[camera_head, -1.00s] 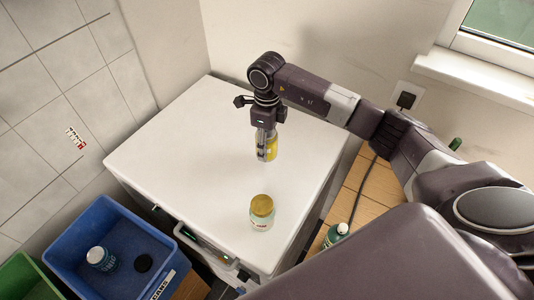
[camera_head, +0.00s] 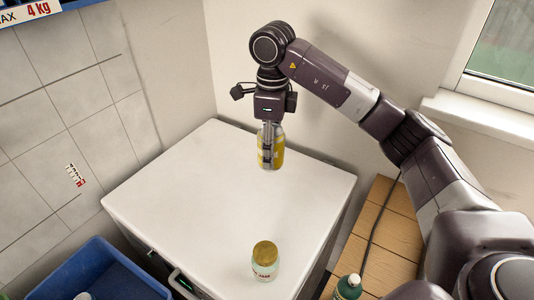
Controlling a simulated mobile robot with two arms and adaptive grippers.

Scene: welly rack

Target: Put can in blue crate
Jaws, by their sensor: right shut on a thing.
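My right gripper (camera_head: 268,143) points down and is shut on a yellow can (camera_head: 276,156), which looks upright. The fingers cover part of the can's front. The can is over the back part of a white cabinet top (camera_head: 190,210) and appears lifted off it. The blue crate (camera_head: 110,272) is at the lower left, beside the cabinet; only its back part shows, and a white cap (camera_head: 83,296) of something inside is at the picture's bottom edge. My left gripper is not in view.
A jar with a gold lid (camera_head: 265,261) stands at the front of the cabinet top; the rest of that top is clear. A green bottle (camera_head: 347,288) stands at the right by a wooden surface (camera_head: 388,232) with a cable. Walls close off the back and left.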

